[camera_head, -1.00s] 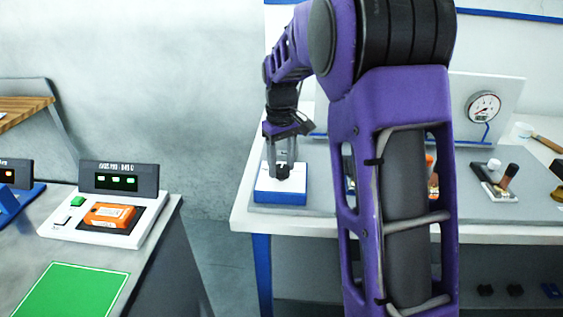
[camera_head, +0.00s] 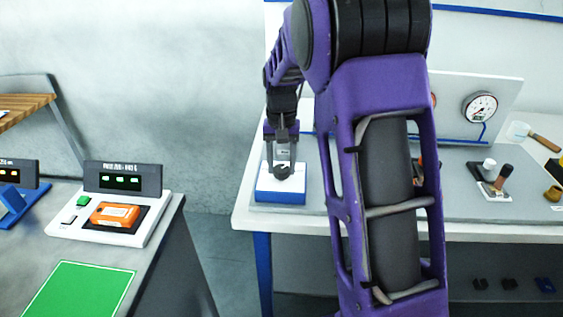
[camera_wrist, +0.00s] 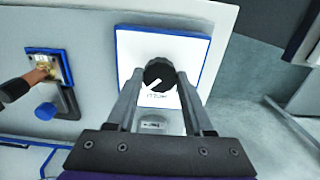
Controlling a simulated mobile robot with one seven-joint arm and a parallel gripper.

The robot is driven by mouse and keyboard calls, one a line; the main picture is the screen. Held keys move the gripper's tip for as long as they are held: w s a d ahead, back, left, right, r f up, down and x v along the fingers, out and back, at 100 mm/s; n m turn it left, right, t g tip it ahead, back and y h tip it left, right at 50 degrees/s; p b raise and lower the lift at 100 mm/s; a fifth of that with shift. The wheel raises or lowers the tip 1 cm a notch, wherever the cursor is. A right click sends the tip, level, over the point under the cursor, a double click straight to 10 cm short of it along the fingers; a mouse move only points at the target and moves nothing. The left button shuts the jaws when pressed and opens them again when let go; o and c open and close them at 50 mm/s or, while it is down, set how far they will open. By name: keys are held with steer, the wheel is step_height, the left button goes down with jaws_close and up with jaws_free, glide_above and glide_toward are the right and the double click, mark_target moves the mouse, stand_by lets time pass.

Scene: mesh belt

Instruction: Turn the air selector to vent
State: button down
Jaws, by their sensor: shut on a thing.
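The air selector is a white panel on a blue-edged box (camera_head: 281,190) at the left front of the far bench, with a round black knob (camera_wrist: 160,74) on top. A white pointer mark on the knob slants toward the lower left in the wrist view. Small dark lettering (camera_wrist: 159,97) lies below the knob, too small to read surely. My gripper (camera_head: 282,170) points down over the box. In the wrist view its two fingers stand on either side of the knob, shut on it. The head view hides most of the knob behind the fingers.
A pressure gauge (camera_head: 480,107) stands on a white panel at the back right of the bench. Small fittings, including a brown-handled valve (camera_head: 501,180), lie right. A separate bench at left holds a white device with an orange block (camera_head: 116,215) and a green mat (camera_head: 75,290).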

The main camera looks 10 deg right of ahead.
mark_target(281, 168)
stand_by(0.3)
steer(key=shift+c, duration=1.4)
jaws_free()
step_height(281, 168, up, 18)
steer(key=p, duration=0.1)
steer(key=shift+f, duration=0.25)
